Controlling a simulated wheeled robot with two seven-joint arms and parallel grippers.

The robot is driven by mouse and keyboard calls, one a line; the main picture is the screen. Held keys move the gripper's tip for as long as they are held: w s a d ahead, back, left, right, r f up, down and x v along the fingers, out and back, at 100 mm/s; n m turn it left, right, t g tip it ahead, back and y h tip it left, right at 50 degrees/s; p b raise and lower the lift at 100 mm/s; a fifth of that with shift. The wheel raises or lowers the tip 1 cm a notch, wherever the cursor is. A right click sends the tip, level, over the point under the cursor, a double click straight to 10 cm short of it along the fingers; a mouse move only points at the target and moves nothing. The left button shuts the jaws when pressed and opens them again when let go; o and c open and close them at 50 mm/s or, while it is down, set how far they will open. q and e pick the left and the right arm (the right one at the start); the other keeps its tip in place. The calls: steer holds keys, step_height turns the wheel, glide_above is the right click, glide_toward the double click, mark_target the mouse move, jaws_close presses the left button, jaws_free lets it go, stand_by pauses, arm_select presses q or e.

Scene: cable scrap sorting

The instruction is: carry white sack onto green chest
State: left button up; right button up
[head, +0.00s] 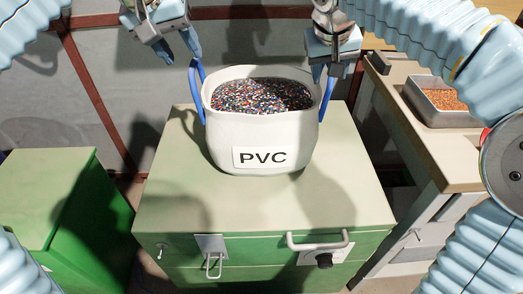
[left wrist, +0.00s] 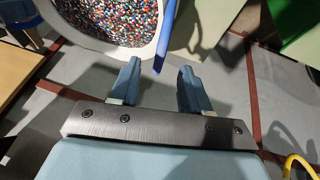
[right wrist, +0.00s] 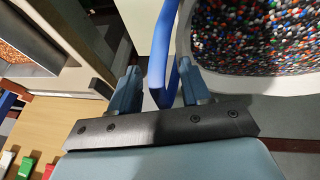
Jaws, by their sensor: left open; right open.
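The white sack (head: 262,140), labelled PVC and full of multicoloured granules, stands upright on the pale top of the green chest (head: 170,205). It has a blue handle on each side. My left gripper (head: 180,58) is open just above and left of the left handle (head: 196,85); in the left wrist view the handle (left wrist: 172,40) ends near the gap between the fingers. My right gripper (head: 331,70) is open at the right handle (head: 326,100); in the right wrist view that handle (right wrist: 160,60) passes between the spread fingers.
A second green box (head: 55,200) stands at the left. A bench (head: 425,150) at the right holds a metal tray (head: 441,100) of copper-coloured granules. The chest front has a latch (head: 211,255) and a handle (head: 318,243). The chest top in front of the sack is clear.

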steer(key=shift+s+r, duration=0.1)
steer(key=shift+r, duration=0.15)
arm_select(q)
steer(key=v, duration=0.4)
steer(key=shift+r, duration=0.1)
arm_select(e)
steer(key=v, duration=1.1)
steer(key=shift+s+r, duration=0.15)
steer(key=shift+r, duration=0.05)
arm_select(q)
steer(key=shift+s, duration=0.1)
arm_select(e)
steer(key=shift+a, duration=0.15)
